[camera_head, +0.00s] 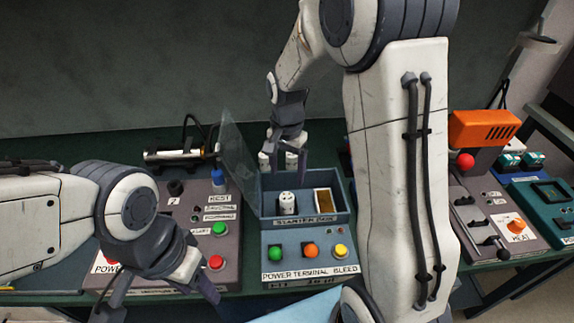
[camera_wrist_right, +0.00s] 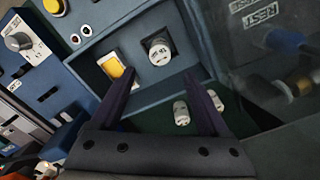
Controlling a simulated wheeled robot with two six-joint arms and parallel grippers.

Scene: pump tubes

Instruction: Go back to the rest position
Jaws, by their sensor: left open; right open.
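My right gripper (camera_head: 288,150) is above the back of the blue-grey starter box (camera_head: 340,213), fingers down. In the right wrist view my right gripper (camera_wrist_right: 159,75) has its fingers spread with nothing between them. A white cylinder (camera_head: 287,204) stands in the box's left compartment; it also shows in the right wrist view (camera_wrist_right: 160,52), beyond the fingertips. My left gripper (camera_head: 160,295) is low at the front left, fingers apart and empty, before the left control panel.
The box's clear lid (camera_head: 238,150) stands open on its left. A grey panel with buttons (camera_head: 150,275) is left; an orange-topped heat unit (camera_head: 484,130) is right. My right arm hides part of the bench.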

